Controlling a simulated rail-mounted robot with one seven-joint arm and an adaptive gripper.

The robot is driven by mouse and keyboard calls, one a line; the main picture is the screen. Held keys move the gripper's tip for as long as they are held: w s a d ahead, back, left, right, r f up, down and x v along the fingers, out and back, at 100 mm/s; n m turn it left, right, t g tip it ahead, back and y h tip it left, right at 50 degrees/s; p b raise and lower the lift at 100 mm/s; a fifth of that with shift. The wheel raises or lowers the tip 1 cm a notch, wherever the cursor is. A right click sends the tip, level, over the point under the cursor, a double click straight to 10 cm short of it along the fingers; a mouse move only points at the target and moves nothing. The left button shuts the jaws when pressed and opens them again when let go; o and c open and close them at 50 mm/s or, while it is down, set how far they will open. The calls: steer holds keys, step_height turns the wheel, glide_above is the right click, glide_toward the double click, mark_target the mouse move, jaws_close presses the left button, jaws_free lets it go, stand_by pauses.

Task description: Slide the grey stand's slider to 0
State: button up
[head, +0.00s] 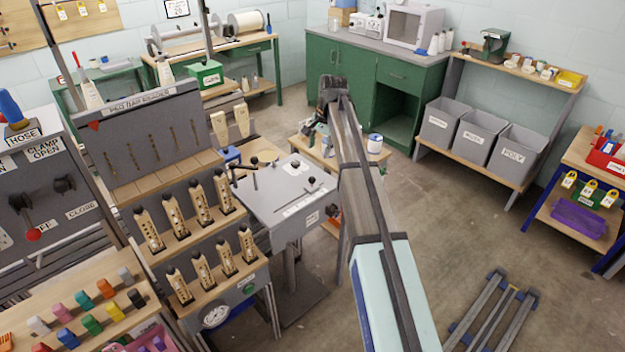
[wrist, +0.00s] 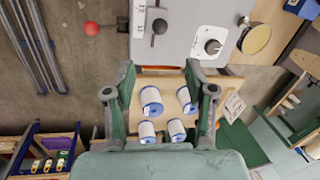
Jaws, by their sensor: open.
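The grey stand (head: 262,200) is left of centre in the head view, with a flat grey top. Its slider has a black knob (head: 312,180) near the right side of the top, close to a white scale strip (head: 298,207). In the wrist view the stand (wrist: 188,28) is at the top edge, with the black slider knob (wrist: 160,27) beside the numbered scale (wrist: 139,20). The scale's numbers are too small to read surely. My gripper (wrist: 160,92) is open and empty, apart from the knob. In the head view my arm largely hides it.
A red ball-ended handle (wrist: 91,28) sticks out beside the stand. A dial (wrist: 212,47) is on its top. Several blue-ended white spools (wrist: 151,101) stand on a wooden table near the fingers. A pegboard rack (head: 150,140) stands left of the stand. Open floor (head: 440,210) lies right.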

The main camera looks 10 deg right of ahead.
mark_target(313, 177)
steer(key=f+p, duration=0.1)
steer(key=f, duration=0.4)
steer(key=w+a+f+p, duration=0.1)
steer(key=f, duration=0.4)
steer(key=w+a+f+p, duration=0.1)
steer(key=f, duration=0.4)
steer(key=shift+w+f, duration=0.1)
steer(key=shift+f, duration=0.05)
jaws_close()
